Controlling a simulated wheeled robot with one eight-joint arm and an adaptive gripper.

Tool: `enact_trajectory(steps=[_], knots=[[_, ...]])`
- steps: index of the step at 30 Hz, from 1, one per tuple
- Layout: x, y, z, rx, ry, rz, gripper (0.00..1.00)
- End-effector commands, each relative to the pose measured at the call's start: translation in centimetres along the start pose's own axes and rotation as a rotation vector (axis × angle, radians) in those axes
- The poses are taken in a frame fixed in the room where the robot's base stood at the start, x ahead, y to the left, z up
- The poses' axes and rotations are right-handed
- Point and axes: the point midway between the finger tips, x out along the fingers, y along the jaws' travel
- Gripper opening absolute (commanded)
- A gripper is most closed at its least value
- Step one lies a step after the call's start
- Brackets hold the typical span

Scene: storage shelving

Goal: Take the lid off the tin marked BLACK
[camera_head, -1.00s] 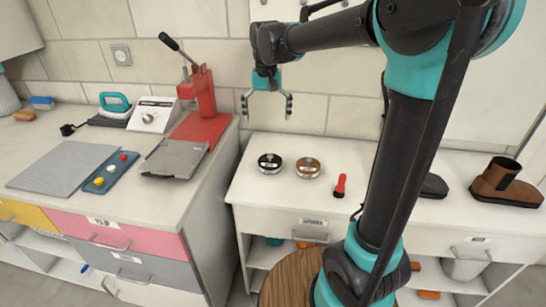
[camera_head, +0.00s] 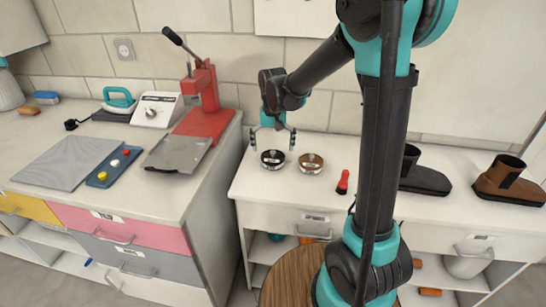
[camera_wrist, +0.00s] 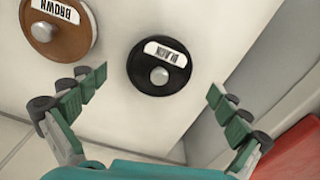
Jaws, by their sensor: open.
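The tin marked BLACK (camera_head: 272,160) is a round black tin with a pale label and a silver knob on its lid. It stands on the white counter, and its lid is on. In the wrist view the black tin (camera_wrist: 159,67) lies between my fingertips but farther off, its label upside down. The tin marked BROWN (camera_head: 310,163) stands just to its right; the wrist view shows it at upper left (camera_wrist: 58,28). My gripper (camera_head: 273,138) is open and empty, pointing down above the black tin. In the wrist view my gripper (camera_wrist: 157,82) has its fingers apart, not touching the tin.
A red-handled tool (camera_head: 343,182) lies right of the tins. A black boot (camera_head: 424,177) and a brown boot (camera_head: 508,183) stand farther right. A red press (camera_head: 205,105) stands on the left counter. The counter in front of the tins is clear.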

Motion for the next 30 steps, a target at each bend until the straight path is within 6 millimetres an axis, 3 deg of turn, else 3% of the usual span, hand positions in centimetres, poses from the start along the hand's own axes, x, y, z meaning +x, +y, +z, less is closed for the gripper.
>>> enact_trajectory(steps=[6, 13, 24, 30], knots=[[2.0, 0.0, 0.0, 0.000, 0.000, 0.000, 1.00], [2.1, 0.0, 0.0, 0.000, 0.000, 0.000, 1.00], [2.1, 0.0, 0.0, 0.000, 0.000, 0.000, 0.55], [2.1, 0.0, 0.0, 0.000, 0.000, 0.000, 0.53]])
